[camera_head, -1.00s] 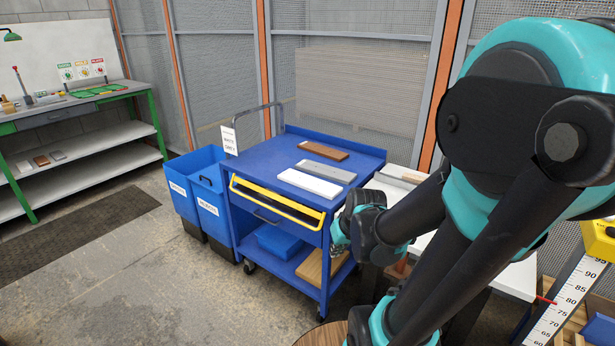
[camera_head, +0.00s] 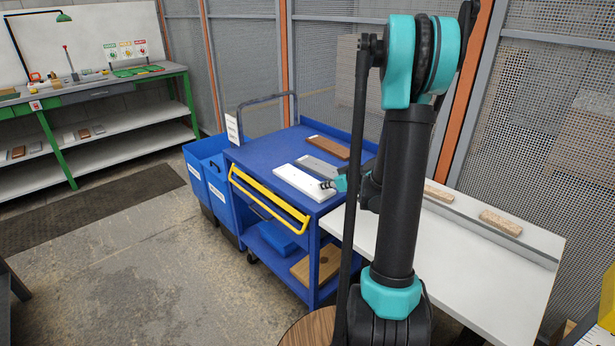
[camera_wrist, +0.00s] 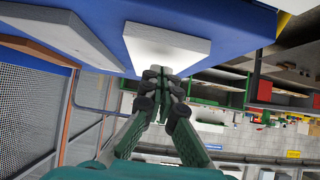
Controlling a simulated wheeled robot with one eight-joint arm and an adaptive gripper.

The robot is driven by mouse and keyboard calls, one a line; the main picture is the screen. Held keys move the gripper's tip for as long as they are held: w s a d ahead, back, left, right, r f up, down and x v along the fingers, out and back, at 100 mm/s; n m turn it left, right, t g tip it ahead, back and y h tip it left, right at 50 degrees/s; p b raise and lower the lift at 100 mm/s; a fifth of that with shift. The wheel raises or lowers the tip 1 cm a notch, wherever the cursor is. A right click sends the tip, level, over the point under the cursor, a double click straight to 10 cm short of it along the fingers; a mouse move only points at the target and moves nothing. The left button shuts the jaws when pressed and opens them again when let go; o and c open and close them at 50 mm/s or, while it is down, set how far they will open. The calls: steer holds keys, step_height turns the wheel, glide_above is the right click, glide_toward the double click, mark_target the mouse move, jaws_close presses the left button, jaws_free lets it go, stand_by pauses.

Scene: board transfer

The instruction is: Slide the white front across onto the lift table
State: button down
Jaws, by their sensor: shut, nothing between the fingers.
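The white front (camera_head: 305,183) lies flat on the blue cart top (camera_head: 262,152), nearest the cart's front edge. In the wrist view the white front (camera_wrist: 165,48) is just beyond my fingertips. My gripper (camera_head: 327,185) is shut and empty, its tips at the right end of the white front; in the wrist view the shut fingers (camera_wrist: 160,74) point at its edge. I cannot tell whether they touch it. The white table (camera_head: 470,265), apparently the lift table, stands to the right of the cart, partly hidden behind my arm.
A grey board (camera_head: 320,166) and a brown board (camera_head: 328,147) lie behind the white front. Two light wooden blocks (camera_head: 500,222) sit at a rail along the table's back. Blue bins (camera_head: 212,180) stand left of the cart.

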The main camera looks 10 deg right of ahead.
mark_target(298, 178)
steer(key=w+a, duration=0.2)
steer(key=w, duration=0.1)
steer(key=w+a, duration=0.2)
steer(key=w, duration=0.1)
steer(key=w+a, duration=0.2)
steer(key=w, duration=0.2)
steer(key=shift+a+f, duration=0.1)
steer(key=shift+a, duration=0.3)
steer(key=shift+s+f, duration=0.2)
steer(key=shift+f, duration=0.5)
steer(key=shift+s+d, duration=0.1)
steer(key=shift+d, duration=0.05)
